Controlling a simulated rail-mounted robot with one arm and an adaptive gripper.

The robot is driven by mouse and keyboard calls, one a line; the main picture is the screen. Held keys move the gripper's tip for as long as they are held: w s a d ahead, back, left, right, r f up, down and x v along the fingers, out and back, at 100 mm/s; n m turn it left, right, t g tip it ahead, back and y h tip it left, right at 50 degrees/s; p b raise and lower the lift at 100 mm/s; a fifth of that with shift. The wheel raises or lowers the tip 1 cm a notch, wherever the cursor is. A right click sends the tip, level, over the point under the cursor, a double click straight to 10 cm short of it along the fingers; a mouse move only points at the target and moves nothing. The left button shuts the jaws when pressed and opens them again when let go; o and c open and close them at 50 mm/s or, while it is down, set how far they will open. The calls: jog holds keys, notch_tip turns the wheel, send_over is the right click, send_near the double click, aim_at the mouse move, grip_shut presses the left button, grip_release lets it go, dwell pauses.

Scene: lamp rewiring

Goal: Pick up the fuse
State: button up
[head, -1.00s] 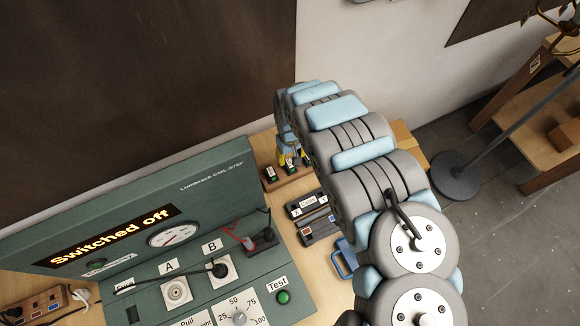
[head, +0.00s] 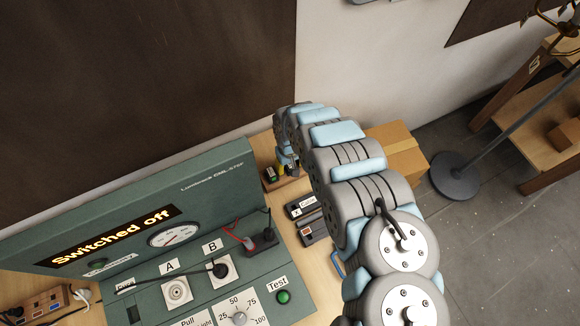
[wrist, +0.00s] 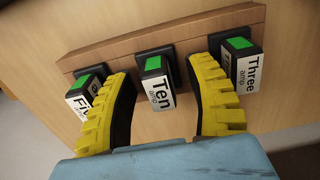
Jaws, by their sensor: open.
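Three fuses with green tops stand in a row on a wooden rack (wrist: 100,60) in the wrist view. The Ten amp fuse (wrist: 156,88) is in the middle, the one labelled "Fi…" (wrist: 86,92) on the left, and the Three amp fuse (wrist: 240,62) on the right. My gripper (wrist: 161,70) is open, its yellow fingers on either side of the Ten amp fuse with visible gaps. In the head view my gripper (head: 283,160) is at the rack (head: 284,184) and partly hides it; one green-topped fuse (head: 270,173) shows to its left.
A green test panel (head: 130,215) reading "Switched off" fills the lower left. Dark labelled boxes (head: 312,229) lie in front of the rack. A cardboard box (head: 400,150) stands behind my arm. The neighbouring fuses sit close outside my fingers.

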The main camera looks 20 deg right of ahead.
grip_shut()
jog(key=shift+r, duration=0.15)
